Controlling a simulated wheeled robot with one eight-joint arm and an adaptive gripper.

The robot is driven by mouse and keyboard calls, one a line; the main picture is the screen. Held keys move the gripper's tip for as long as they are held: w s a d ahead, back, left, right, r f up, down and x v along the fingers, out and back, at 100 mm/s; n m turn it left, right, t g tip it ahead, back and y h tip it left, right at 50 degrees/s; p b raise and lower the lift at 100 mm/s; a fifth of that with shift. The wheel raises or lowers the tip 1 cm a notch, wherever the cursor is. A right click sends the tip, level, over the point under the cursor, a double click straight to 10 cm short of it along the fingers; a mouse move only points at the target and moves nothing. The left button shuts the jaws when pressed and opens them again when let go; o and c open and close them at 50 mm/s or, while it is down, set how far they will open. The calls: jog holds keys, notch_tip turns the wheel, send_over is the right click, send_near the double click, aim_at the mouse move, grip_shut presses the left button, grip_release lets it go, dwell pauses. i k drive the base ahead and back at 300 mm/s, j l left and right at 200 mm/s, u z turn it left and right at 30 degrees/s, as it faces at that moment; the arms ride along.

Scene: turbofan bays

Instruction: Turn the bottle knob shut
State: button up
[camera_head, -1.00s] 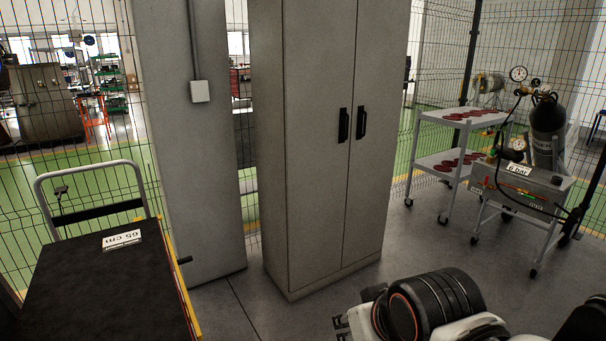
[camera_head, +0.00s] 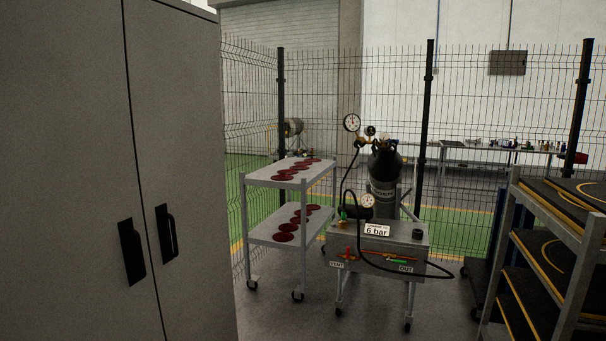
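The dark gas bottle (camera_head: 385,172) stands upright behind the grey wheeled test box, right of the middle of the view. Its knob is at the bottle's top among the fittings, too small to make out clearly or to tell how far it is turned. A round pressure gauge (camera_head: 352,123) sits up and left of the bottle's top. A black hose runs down from the fittings. A second gauge (camera_head: 368,200) stands on the box, in front of the bottle. My gripper is not in view.
A grey cabinet (camera_head: 70,150) fills the left side. A white trolley (camera_head: 262,240) with dark red discs stands left of the box (camera_head: 400,245), which carries a "6 bar" label. A shelf rack (camera_head: 590,235) stands at right. Wire fence runs behind. Some floor is clear in front.

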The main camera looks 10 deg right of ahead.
aim_at(384, 138)
jog(key=i+l+z, duration=0.45)
jog(key=i, duration=0.35)
